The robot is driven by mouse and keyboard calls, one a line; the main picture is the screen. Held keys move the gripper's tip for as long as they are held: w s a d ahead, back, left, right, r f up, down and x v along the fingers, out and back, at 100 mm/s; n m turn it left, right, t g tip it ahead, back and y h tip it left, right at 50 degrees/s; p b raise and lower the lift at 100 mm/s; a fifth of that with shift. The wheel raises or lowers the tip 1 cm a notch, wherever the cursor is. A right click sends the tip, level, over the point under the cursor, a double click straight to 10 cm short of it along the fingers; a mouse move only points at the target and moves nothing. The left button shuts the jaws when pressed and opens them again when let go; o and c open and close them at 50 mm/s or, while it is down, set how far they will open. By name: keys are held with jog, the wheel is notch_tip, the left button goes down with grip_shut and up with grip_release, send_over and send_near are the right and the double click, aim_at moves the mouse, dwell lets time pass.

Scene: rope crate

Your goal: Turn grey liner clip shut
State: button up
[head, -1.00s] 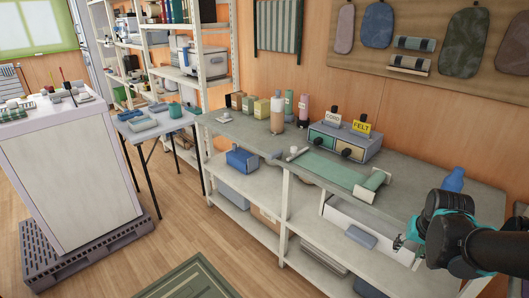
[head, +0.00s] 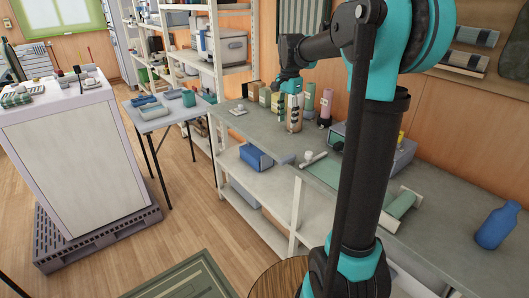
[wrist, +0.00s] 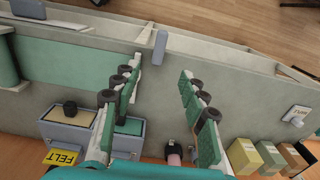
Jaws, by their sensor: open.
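A small grey block-shaped lever (wrist: 160,47), which looks like the liner clip, sits at the bench's front edge in the wrist view. It lies lengthwise across the edge, beyond my fingertips and between their lines. The clip and fingers are apart.
The green liner (wrist: 60,55) and a white bar lie beside the clip. A blue bottle (head: 496,226) stands at the right.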

aim_at(285, 158)
notch_tip(285, 158, down, 17)
jog(key=shift+a+f, duration=0.1)
jog(key=shift+f, duration=0.05)
dwell(0.5)
jog(key=shift+c, duration=0.6)
grip_shut()
